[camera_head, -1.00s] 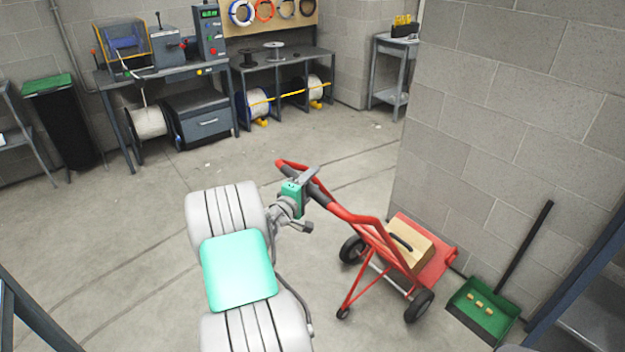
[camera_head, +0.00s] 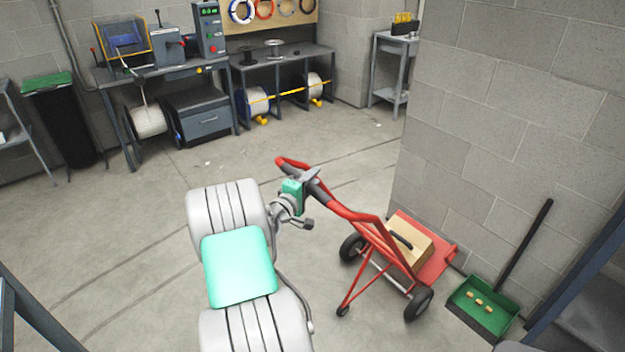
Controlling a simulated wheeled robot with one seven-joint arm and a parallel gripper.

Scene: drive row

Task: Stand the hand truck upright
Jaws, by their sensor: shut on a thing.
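The red hand truck (camera_head: 350,214) is tilted back toward me, its handle end to the upper left and its black wheels (camera_head: 419,303) on the floor. A thin red rear leg (camera_head: 353,283) reaches down to the floor on the near side. A tan box with a black handle (camera_head: 412,246) sits on the truck at its toe plate (camera_head: 442,262), near the block wall. My gripper (camera_head: 312,183) is shut on the dark grip of the hand truck's handle. The fingertips are partly hidden around the grip.
A block wall (camera_head: 510,130) stands close behind the truck. A green dustpan (camera_head: 483,305) with small tan pieces lies to the right of the wheels. A workbench with machines (camera_head: 165,75) and a shelf with spools (camera_head: 285,60) stand at the back. The middle floor is clear.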

